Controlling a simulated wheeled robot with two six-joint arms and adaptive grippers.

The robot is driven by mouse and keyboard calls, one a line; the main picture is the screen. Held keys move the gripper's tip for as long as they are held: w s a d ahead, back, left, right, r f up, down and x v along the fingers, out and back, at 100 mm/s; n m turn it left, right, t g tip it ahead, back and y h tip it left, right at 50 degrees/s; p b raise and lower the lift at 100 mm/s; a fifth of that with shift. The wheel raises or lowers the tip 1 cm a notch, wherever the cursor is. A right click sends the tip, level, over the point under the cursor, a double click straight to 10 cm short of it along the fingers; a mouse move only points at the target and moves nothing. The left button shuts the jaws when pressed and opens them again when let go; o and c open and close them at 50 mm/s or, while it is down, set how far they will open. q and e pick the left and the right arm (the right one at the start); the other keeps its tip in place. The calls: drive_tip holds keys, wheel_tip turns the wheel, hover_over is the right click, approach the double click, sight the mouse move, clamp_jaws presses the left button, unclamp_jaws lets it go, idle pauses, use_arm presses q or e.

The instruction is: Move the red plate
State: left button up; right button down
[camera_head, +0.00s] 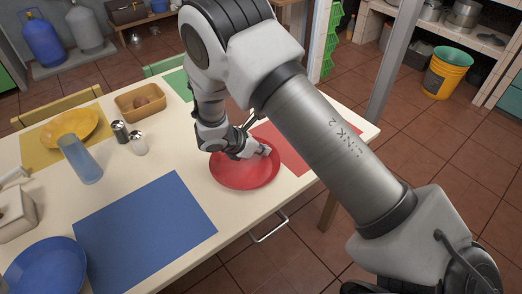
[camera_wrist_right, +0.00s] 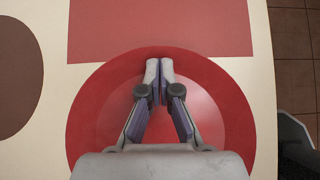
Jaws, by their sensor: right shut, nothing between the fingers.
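The red plate (camera_head: 243,176) lies on the cream table, partly over or close beside the red mat (camera_head: 288,150). In the right wrist view the plate (camera_wrist_right: 98,112) fills the lower middle, and its far edge meets the near edge of the red mat (camera_wrist_right: 160,25). My right gripper (camera_head: 262,151) is over the far part of the plate. In the right wrist view its fingertips (camera_wrist_right: 160,68) are together and empty, pointing at the plate's far rim. I cannot tell whether they touch it. My left gripper is not in view.
A blue mat (camera_head: 145,232) and blue plate (camera_head: 45,270) lie to the left. A yellow plate (camera_head: 70,127), blue cup (camera_head: 80,160), two shakers (camera_head: 138,144) and a basket (camera_head: 140,101) stand farther back. The table's front edge is close to the red plate.

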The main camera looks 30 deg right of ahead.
drive_tip(key=d, duration=0.3)
drive_tip(key=d+b, duration=0.1)
drive_tip(key=d, duration=0.2)
drive_tip(key=d+b, duration=0.1)
drive_tip(key=d, duration=0.2)
drive_tip(key=shift+w+d+f, duration=0.15)
drive_tip(key=shift+w, duration=0.1)
drive_tip(key=d, duration=0.5)
drive_tip(key=d+p, duration=0.1)
drive_tip(key=d, duration=0.4)
drive_tip(key=w+d+p, duration=0.1)
drive_tip(key=d, duration=0.4)
drive_tip(key=shift+d, duration=0.25)
drive_tip(key=shift+w, duration=0.1)
